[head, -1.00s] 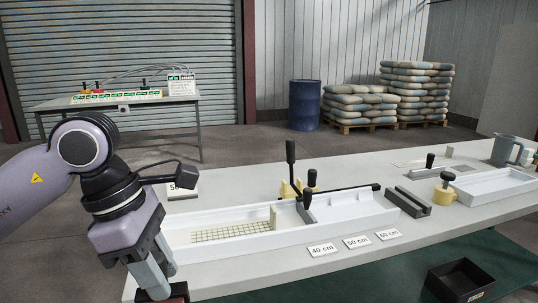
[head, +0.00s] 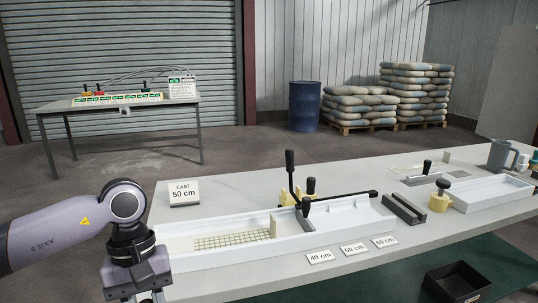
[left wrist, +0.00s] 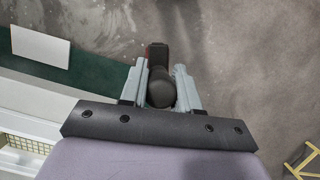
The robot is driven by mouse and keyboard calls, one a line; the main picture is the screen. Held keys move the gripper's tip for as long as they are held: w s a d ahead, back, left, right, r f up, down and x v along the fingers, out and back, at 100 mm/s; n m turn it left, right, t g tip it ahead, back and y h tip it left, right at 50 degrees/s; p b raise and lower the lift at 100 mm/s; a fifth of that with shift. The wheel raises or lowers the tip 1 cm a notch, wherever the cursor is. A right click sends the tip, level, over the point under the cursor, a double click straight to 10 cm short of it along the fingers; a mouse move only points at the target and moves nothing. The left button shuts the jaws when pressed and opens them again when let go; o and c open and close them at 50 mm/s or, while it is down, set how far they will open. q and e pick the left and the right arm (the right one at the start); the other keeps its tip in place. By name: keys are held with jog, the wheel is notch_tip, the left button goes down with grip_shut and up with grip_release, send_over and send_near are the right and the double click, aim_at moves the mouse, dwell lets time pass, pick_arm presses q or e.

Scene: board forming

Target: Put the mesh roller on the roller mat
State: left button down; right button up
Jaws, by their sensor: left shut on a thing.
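My left gripper (head: 150,297) is low at the bottom left of the head view, in front of the table's near edge, its fingertips cut off by the frame. In the left wrist view my left gripper (left wrist: 160,84) is shut on a dark rounded handle (left wrist: 161,92), with a dark reddish-brown block beyond it. This held tool may be the mesh roller; its working end is mostly hidden. It is held off the table, over the grey floor. I cannot make out the roller mat for certain. My right gripper is in neither view.
A long white mould (head: 340,222) with mesh (head: 232,240) and an upright black lever (head: 290,175) lies on the table. A "CAST 50 cm" sign (head: 184,194), length cards (head: 353,248), a grey channel (head: 404,208) and a white tray (head: 490,190) stand around it. A black bin (head: 460,283) is lower right.

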pick_arm(q)
jog(key=m, duration=0.1)
jog(key=a+f+m+y, duration=0.1)
jog(key=m, duration=0.1)
jog(key=a+f+m+p, duration=0.1)
jog(key=m, duration=0.1)
jog(key=shift+s+a+f, duration=0.15)
jog(key=shift+a+f, duration=0.05)
jog(key=shift+f, duration=0.05)
jog(key=shift+f, duration=0.1)
